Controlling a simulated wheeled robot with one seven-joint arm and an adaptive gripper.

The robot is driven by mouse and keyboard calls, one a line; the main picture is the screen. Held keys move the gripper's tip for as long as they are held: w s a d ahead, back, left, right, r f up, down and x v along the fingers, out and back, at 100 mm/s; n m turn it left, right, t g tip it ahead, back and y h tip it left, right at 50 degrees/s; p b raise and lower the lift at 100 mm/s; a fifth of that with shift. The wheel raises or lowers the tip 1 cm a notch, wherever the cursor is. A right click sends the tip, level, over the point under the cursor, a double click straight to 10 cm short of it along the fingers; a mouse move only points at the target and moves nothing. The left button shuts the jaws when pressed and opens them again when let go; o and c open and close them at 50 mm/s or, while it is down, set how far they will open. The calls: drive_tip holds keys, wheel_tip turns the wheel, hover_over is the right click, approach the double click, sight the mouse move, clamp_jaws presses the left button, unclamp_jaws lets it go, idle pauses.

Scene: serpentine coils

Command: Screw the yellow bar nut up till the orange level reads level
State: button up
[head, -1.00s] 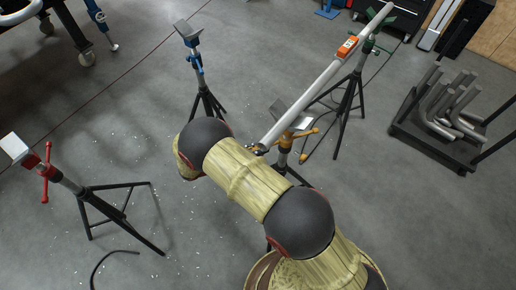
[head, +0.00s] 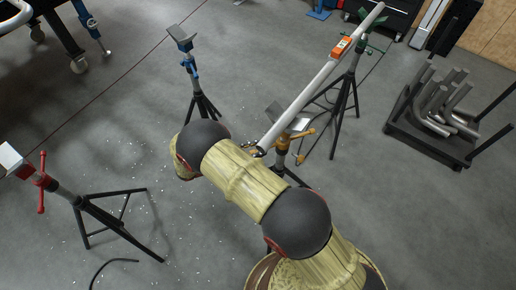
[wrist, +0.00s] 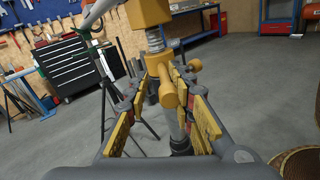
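The yellow bar nut (head: 307,132) is on the stand under the near part of a long grey pipe (head: 318,91). The orange level (head: 341,48) sits on the pipe toward its far end; its reading is too small to make out. In the wrist view the nut's yellow bar (wrist: 168,93) points toward me, on an upright threaded post below a yellow collar (wrist: 148,12). My gripper (wrist: 163,78) is open, with a yellow-padded finger on each side of the bar. I cannot tell whether either finger touches it. In the head view my arm hides the gripper.
A blue stand (head: 190,65) and a red-handled stand (head: 42,181) stand to the left. A green-handled stand (head: 351,82) bears the pipe's far part. A dark cart of bent pipes (head: 425,140) is at right. Small pale bits litter the floor at left.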

drive_tip(key=shift+f, duration=0.1)
drive_tip(key=v, duration=1.2)
idle(0.4)
